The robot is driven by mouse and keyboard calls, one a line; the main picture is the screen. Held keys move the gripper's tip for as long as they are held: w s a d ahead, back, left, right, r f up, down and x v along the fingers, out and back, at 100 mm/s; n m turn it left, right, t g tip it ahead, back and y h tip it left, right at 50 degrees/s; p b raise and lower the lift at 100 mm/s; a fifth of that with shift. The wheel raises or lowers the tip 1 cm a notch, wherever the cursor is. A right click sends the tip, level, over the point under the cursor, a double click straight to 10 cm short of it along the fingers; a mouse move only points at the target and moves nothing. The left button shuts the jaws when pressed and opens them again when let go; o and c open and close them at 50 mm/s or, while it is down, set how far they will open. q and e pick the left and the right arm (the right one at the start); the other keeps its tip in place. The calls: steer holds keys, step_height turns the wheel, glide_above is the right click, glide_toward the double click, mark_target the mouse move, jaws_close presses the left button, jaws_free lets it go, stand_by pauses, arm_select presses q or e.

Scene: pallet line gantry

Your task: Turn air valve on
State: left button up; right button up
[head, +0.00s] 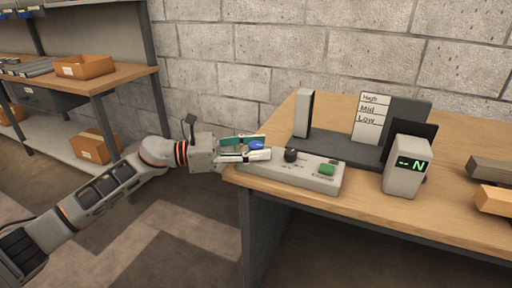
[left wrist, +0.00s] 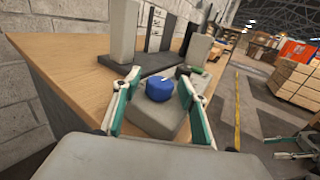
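The air valve is a blue knob (head: 257,145) with a white mark on top, at the left end of a grey control panel (head: 330,186) on the bench. It also shows in the left wrist view (left wrist: 160,89). My left gripper (head: 266,148) reaches in from the left, open, with its green-padded fingers on either side of the knob. In the left wrist view a gap shows between the knob and each finger. My right gripper (left wrist: 294,148) shows small at the right edge of the left wrist view, its fingers apparently apart and empty.
The panel also has a black knob (head: 290,155) and a green button (head: 327,169). Behind stand a High/Mid/Low card (head: 370,117) and a grey display unit (head: 406,168) reading "--N". A shelf with cardboard boxes (head: 84,66) is at left. Wooden blocks (head: 492,198) lie at right.

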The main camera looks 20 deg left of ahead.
arm_select(q)
steer(key=shift+s+a, duration=0.1)
steer(key=shift+a, duration=0.1)
steer(key=v, duration=1.1)
steer(key=shift+s+a, duration=0.2)
steer(key=shift+a, duration=0.1)
